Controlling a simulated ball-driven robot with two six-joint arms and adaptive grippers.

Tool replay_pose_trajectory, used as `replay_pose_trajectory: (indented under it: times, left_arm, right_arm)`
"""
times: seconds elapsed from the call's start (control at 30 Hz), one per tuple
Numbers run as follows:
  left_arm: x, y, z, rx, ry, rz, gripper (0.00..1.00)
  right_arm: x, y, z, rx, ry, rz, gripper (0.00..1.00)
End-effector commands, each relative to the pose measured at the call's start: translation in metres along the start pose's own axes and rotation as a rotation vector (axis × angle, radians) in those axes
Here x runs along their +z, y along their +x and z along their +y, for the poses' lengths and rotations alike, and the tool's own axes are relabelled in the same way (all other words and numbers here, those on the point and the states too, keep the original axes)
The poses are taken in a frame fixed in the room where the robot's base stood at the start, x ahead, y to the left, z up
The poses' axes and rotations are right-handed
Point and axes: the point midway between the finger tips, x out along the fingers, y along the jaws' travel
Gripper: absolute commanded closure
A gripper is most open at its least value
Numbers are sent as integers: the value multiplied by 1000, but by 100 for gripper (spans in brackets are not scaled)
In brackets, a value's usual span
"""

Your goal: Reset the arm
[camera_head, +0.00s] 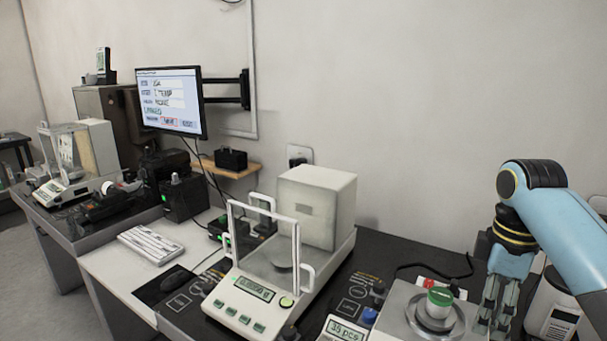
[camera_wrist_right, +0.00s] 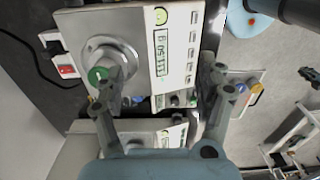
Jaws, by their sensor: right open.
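My right arm comes in from the right in the head view. Its gripper (camera_head: 497,305) points down beside a balance with a round metal pan (camera_head: 418,318). In the wrist view the gripper (camera_wrist_right: 165,82) has its two fingers spread wide with nothing held between them. A green-capped container (camera_head: 440,297) stands on the round pan, apart from the gripper in the head view. Its green top also shows in the wrist view (camera_wrist_right: 97,75), near the left finger. My left gripper is in neither view.
A balance with a draft shield (camera_head: 246,290) stands at the middle of the dark table. A keyboard (camera_head: 150,244) and mouse (camera_head: 178,279) lie left of it. A monitor (camera_head: 168,100) hangs on the wall. A white device (camera_head: 553,310) stands right of my gripper.

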Motion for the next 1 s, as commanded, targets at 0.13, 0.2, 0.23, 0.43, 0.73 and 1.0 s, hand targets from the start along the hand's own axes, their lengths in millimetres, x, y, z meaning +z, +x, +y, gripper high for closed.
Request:
replay_pose_trajectory:
  times: [0.13,0.2,0.23,0.43,0.73,1.0]
  left_arm:
    - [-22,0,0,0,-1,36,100]
    - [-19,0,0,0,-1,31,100]
    - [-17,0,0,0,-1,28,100]
    - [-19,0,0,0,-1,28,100]
    - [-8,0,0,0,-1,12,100]
    - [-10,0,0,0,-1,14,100]
  right_arm:
    - [5,8,-10,12,37,0,27]
    - [7,12,-16,22,62,1,27]
    - [8,14,-19,27,73,2,27]
    - [20,27,-43,61,167,9,27]
    - [49,44,-109,138,408,54,27]
    - [78,34,-175,200,653,130,27]
